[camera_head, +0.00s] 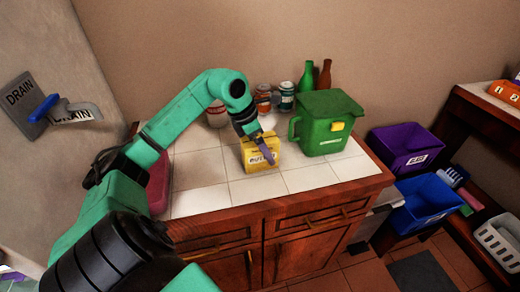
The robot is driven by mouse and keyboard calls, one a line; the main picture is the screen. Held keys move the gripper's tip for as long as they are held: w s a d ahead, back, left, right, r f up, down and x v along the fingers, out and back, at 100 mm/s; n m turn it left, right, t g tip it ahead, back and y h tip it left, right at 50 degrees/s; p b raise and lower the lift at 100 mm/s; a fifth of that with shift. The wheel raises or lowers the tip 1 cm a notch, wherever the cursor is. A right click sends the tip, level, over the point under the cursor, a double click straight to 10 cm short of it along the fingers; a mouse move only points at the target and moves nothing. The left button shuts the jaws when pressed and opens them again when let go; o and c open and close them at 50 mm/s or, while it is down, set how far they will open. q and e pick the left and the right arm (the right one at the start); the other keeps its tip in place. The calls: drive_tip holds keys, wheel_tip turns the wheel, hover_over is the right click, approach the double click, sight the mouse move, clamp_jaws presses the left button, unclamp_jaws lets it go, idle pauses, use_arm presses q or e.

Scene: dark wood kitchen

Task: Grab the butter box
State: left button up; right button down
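The yellow butter box (251,155) stands on the white tiled counter, left of a green lidded container. My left arm reaches over the counter from the left, and my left gripper (267,152) is at the butter box. The other finger is hidden, so I cannot tell whether the gripper is closed on the box. The box appears to rest on the tiles. My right gripper is not in view.
The green container (322,125) stands close right of the box. Jars (287,96) and bottles (324,76) stand behind. A reddish object (158,185) is at the counter's left edge. The tiles (245,188) in front are clear. Purple (405,147) and blue (425,201) bins are right.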

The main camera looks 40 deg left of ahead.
use_arm(q)
drive_tip(key=shift+a+f, duration=0.1)
drive_tip(key=shift+f, duration=0.05)
drive_tip(key=shift+f+b, duration=0.25)
drive_tip(key=shift+b, duration=0.15)
idle(0.4)
drive_tip(key=shift+r, duration=0.1)
clamp_jaws()
